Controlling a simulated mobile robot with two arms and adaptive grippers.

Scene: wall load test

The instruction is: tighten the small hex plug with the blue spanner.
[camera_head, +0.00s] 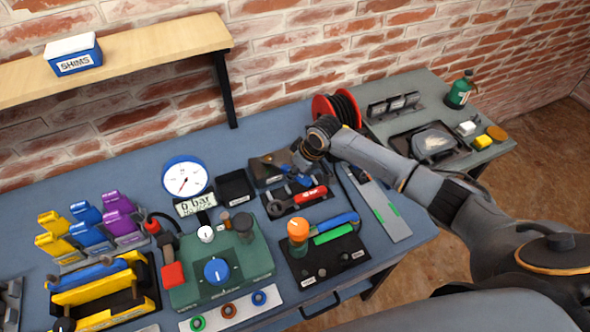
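My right arm reaches in from the right, and its gripper (303,160) is over a dark tray at the middle of the bench. Its fingers are small and dark against the tray, so I cannot tell whether they are open or shut. Blue parts (299,180) show just below it; I cannot tell if they belong to a spanner. Another blue handle-like piece (338,222) lies on a black board (345,262), beside an orange knob (298,227). Small light fittings (321,272) sit on that board; I cannot tell which is the small hex plug. My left gripper is not in view.
A red-handled tool (311,195) lies below my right gripper. A green unit with a blue dial (216,270) and a round gauge (185,177) stand left. A red reel (325,108) stands behind my wrist. A side table (480,155) is at right.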

